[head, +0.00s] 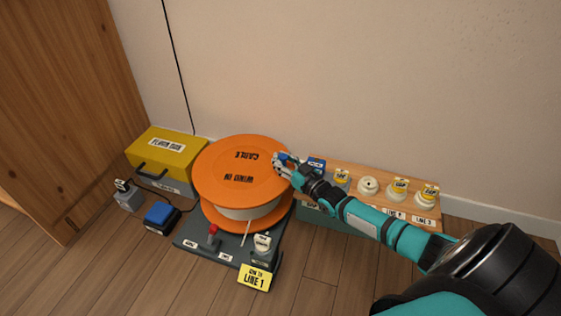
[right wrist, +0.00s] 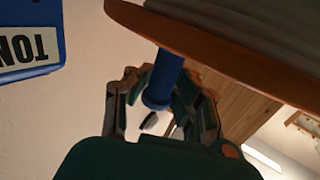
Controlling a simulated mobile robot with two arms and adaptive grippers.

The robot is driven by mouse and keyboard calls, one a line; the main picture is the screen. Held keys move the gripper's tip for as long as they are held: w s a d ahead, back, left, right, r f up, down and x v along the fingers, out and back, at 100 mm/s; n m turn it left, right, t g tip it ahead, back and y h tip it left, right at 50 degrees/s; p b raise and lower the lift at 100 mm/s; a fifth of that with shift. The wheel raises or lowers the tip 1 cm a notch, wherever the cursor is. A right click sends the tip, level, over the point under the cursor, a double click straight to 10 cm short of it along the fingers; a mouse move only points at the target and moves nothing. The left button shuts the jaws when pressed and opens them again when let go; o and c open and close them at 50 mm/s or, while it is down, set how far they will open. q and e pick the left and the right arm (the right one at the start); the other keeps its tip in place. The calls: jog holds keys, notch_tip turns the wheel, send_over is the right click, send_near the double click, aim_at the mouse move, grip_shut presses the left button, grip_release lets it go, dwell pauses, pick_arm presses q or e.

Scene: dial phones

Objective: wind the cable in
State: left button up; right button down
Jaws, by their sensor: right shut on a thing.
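The large orange cable reel (head: 235,165) lies flat on a dark base (head: 190,240); its top reads "CABLE" and "WIND ON" upside down. Pale cable is wound between its two orange discs, and a pale length (head: 247,232) hangs at the front. My right gripper (head: 283,165) is at the reel's right rim, shut on a blue handle. In the right wrist view the blue handle (right wrist: 163,80) stands between the fingers, close to the reel's orange disc (right wrist: 215,55). Where it joins the reel is hidden. My left gripper is not in view.
The base bears a red-knobbed lever (head: 212,232) and a white plug (head: 262,243) with a yellow "LINE 1" tag. A wood-topped socket box (head: 385,172) stands right, behind my arm. A yellow box (head: 165,150) and a blue box (head: 161,215) stand left. Floor in front is clear.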

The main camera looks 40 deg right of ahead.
jog(key=shift+w+d, duration=0.75)
jog(key=shift+d, duration=0.35)
jog(key=shift+f, duration=0.1)
jog(key=c, duration=1.2)
grip_release()
jog(key=shift+s+d, duration=0.15)
jog(key=shift+d, duration=0.05)
jog(key=shift+o, duration=0.2)
jog(key=shift+a, duration=0.2)
